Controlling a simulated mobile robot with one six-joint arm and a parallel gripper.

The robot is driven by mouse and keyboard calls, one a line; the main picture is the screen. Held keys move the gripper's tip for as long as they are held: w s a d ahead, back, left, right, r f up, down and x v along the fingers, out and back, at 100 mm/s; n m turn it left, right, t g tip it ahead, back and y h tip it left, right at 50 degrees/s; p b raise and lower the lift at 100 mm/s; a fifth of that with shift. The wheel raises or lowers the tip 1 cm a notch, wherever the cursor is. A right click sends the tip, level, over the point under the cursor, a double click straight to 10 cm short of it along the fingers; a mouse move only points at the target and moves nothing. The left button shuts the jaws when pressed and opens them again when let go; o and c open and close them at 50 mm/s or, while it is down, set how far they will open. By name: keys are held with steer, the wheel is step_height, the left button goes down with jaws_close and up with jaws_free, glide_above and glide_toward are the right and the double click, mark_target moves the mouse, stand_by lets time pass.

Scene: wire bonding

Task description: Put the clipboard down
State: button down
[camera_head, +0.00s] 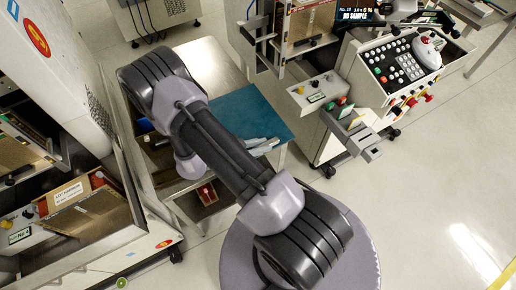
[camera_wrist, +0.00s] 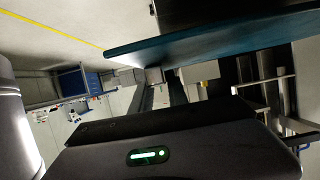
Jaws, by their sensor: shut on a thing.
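The clipboard appears as a flat teal board (camera_head: 248,108) over the right part of the metal table in the head view. In the wrist view the clipboard (camera_wrist: 205,38) shows nearly edge-on as a long teal strip across the top. My gripper (camera_head: 262,145) is at its near edge in the head view, mostly hidden by my arm. In the wrist view the fingers of my gripper (camera_wrist: 163,86) reach up to the board and are shut on it. I cannot tell whether the board touches the tabletop.
The bare metal table top (camera_head: 208,62) shows behind my arm. A control console (camera_head: 398,72) with buttons stands at the right, with a machine (camera_head: 305,25) beside it. A cabinet (camera_head: 75,210) is at the left. The floor (camera_head: 420,190) at the right is clear.

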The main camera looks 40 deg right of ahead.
step_height(320, 180, down, 4)
steer(key=shift+r+b, duration=0.1)
steer(key=shift+b, duration=0.7)
steer(key=shift+r, duration=0.1)
steer(key=c, duration=1.3)
jaws_free()
steer(key=shift+f, duration=0.2)
steer(key=shift+r, duration=0.3)
steer(key=p+v, duration=0.4)
steer(key=v, duration=0.8)
steer(key=shift+f, duration=0.15)
